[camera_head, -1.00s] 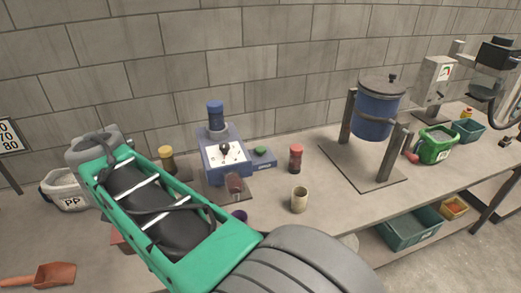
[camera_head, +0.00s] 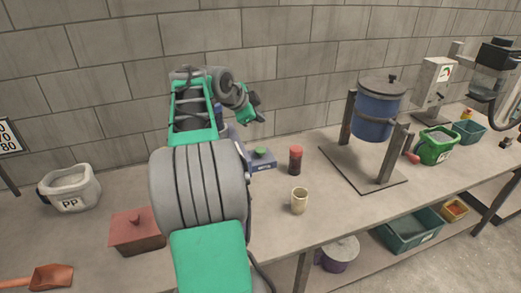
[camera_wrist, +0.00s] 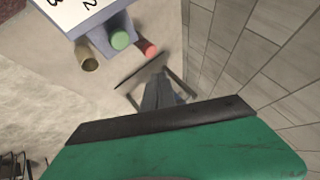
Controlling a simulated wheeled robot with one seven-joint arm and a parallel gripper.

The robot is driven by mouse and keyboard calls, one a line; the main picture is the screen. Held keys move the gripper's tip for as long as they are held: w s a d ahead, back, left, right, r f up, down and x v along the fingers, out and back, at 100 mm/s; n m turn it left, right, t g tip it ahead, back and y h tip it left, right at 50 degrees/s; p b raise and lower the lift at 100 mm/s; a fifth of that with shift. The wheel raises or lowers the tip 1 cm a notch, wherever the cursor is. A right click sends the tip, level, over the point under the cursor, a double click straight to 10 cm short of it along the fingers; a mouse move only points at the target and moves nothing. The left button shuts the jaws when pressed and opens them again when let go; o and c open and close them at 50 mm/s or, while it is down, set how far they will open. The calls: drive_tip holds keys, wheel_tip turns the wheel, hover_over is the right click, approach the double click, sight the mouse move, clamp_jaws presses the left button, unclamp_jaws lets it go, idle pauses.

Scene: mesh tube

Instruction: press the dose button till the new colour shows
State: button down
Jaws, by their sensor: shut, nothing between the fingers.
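The green dose button (camera_head: 260,152) sits on a small blue box (camera_head: 263,164) at the right side of the blue dosing machine. My arm now hides most of that machine in the head view. The button (camera_wrist: 120,40) also shows in the wrist view, beside the machine's white numbered face (camera_wrist: 75,10). My gripper (camera_head: 259,108) is above the button and apart from it, against the wall behind. It is shut and empty. The colour window is not clearly seen.
A red-capped jar (camera_head: 296,160) and a beige cup (camera_head: 299,200) stand right of the button box. Further right is a blue drum (camera_head: 376,110) on posts. A red lidded box (camera_head: 137,231) and a PP tub (camera_head: 70,187) are at left.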

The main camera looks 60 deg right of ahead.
drive_tip(key=b, duration=0.6)
hover_over(262, 148)
drive_tip(key=a, duration=0.2)
drive_tip(key=f, duration=0.8)
drive_tip(key=shift+w+d, duration=0.1)
drive_tip(key=shift+w, duration=0.1)
drive_tip(key=shift+f, duration=0.45)
drive_tip(key=shift+b, duration=0.3)
drive_tip(key=shift+f+b, duration=0.35)
drive_tip(key=shift+b, duration=0.05)
drive_tip(key=shift+f+b, duration=0.85)
drive_tip(key=shift+f, duration=0.05)
idle(0.9)
drive_tip(key=shift+r, duration=0.1)
drive_tip(key=shift+r+p, duration=0.85)
drive_tip(key=shift+r, duration=0.3)
drive_tip(key=shift+r, duration=0.1)
